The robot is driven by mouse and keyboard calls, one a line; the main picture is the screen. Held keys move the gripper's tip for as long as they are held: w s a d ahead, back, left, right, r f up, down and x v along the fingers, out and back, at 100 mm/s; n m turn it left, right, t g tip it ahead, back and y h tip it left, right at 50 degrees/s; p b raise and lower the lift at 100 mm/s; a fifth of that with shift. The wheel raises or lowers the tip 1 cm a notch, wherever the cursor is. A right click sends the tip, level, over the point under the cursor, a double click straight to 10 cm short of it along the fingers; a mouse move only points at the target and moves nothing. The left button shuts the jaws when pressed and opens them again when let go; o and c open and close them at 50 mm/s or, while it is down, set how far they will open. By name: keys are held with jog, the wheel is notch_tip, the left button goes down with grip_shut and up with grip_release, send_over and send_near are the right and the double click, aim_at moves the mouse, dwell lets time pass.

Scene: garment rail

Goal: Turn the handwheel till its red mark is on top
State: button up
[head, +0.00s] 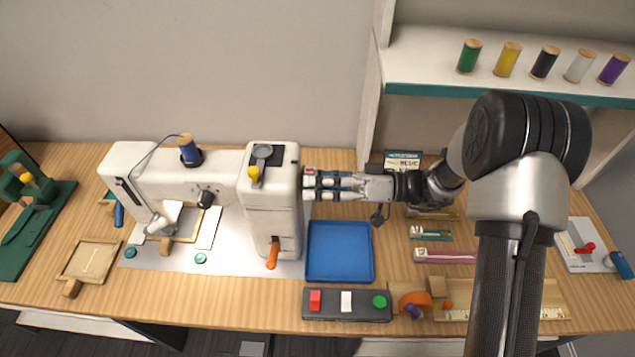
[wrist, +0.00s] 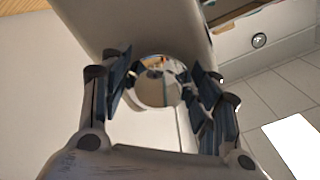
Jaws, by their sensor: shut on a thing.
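The white sewing machine (head: 272,205) stands on the wooden table. Its handwheel is on the right side and is mostly hidden by my fingers in the head view. In the wrist view it shows as a shiny round disc (wrist: 157,88). My gripper (head: 311,184) reaches in from the right and is shut on the wheel. In the wrist view my gripper (wrist: 162,78) has fingers on both sides of the disc. A small red spot (head: 310,171) shows at the upper edge near my fingertips; it looks like the mark. No red mark is visible in the wrist view.
A blue tray (head: 340,251) lies below my gripper, with a dark button box (head: 347,305) in front. An orange-tipped lever (head: 272,254) hangs on the machine's front. A shelf (head: 440,70) with thread spools is at the back right. Small packets lie under my arm.

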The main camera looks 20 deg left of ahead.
dwell(0.3)
jog(key=o, duration=1)
jog(key=shift+o, duration=0.2)
jog(key=v, duration=1.2)
